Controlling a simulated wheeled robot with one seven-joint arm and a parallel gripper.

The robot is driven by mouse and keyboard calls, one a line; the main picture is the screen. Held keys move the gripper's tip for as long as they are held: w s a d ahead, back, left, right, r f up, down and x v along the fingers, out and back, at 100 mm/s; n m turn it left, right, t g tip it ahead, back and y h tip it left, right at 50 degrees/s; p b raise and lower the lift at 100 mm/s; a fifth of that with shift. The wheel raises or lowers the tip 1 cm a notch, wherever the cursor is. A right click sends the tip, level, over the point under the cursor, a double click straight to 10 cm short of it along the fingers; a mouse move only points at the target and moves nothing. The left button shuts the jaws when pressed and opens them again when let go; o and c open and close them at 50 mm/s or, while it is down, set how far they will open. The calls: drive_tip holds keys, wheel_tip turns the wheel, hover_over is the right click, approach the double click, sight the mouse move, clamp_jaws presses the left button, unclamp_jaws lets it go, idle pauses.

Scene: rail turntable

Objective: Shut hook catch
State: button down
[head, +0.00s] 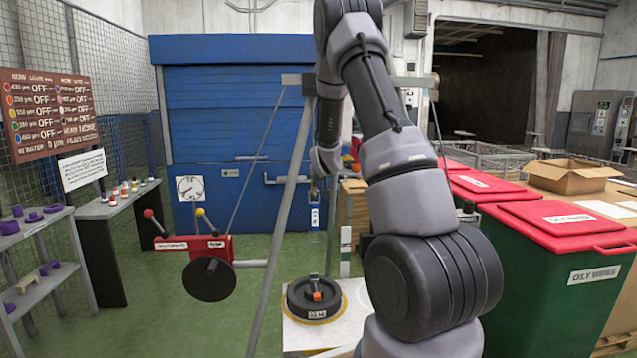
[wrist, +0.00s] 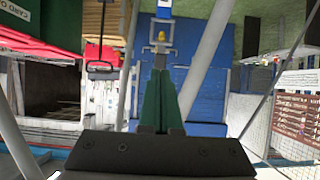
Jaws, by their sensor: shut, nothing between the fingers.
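A slim hanging piece with blue and white bands (head: 314,212) hangs below the tripod head, just left of my arm; it looks like the hook's block. In the wrist view, which is upside down, a blue and white piece with a small yellow part (wrist: 161,38) shows just past my fingertips. The catch itself is too small to make out. My gripper (wrist: 159,72) has its green fingers together and empty, pointing towards that piece. A gap or contact between them cannot be judged. In the head view my gripper is not clearly visible.
A tripod leg (head: 283,225) slants down left of the hanging piece. A black round weight (head: 314,298) stands on a pale base below. A red winch (head: 207,247) is at the left. Green bins with red lids (head: 570,218) crowd the right. Green floor is open at centre left.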

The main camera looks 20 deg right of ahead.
drive_tip(key=s+a+f, duration=0.2)
drive_tip(key=s+f, duration=0.3)
drive_tip(key=s, duration=0.3)
drive_tip(key=shift+a, duration=0.15)
idle(0.4)
drive_tip(key=s+a+r+m+g+y, duration=0.1)
drive_tip(key=s+a+r, duration=0.2)
drive_tip(key=s+r, duration=0.4)
drive_tip(key=s+a+r+g+y, duration=0.15)
drive_tip(key=s+a+r, duration=0.25)
drive_tip(key=r, duration=0.6)
drive_tip(key=s+a+r+y, duration=0.1)
drive_tip(key=s+a+r, duration=0.1)
drive_tip(key=s, duration=0.6)
drive_tip(key=s+a+r+g+y, duration=0.1)
drive_tip(key=s+a+r, duration=0.2)
drive_tip(key=s, duration=0.5)
drive_tip(key=s+a+r+g+y, duration=0.1)
drive_tip(key=s+a+r, duration=0.1)
drive_tip(key=s, duration=0.7)
drive_tip(key=shift+a+r, duration=0.25)
drive_tip(key=shift+a, duration=0.4)
